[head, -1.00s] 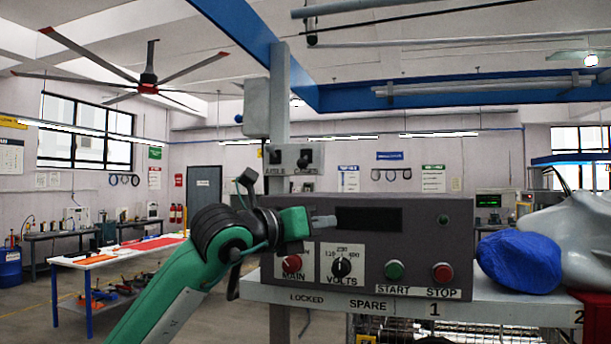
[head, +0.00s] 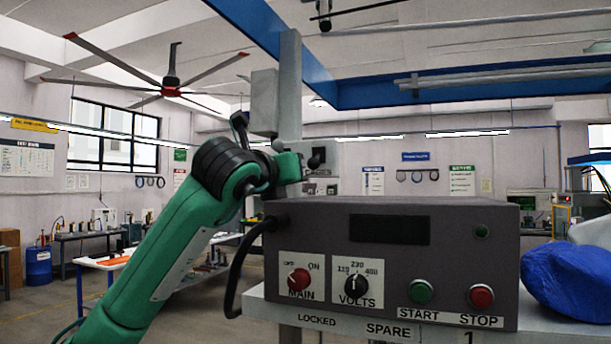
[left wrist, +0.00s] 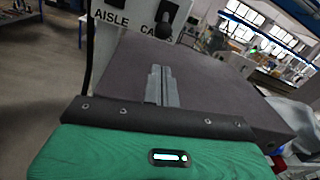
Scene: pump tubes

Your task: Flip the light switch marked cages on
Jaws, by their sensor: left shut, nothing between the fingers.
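I cannot tell the toggle's position. My right gripper is not in view.
The dark control box (head: 460,225) with MAIN, VOLTS, START and STOP controls stands on a grey shelf (head: 345,318), close below my left gripper. A blue cloth bundle (head: 570,283) lies right of the box. The grey post (head: 290,85) rises behind it.

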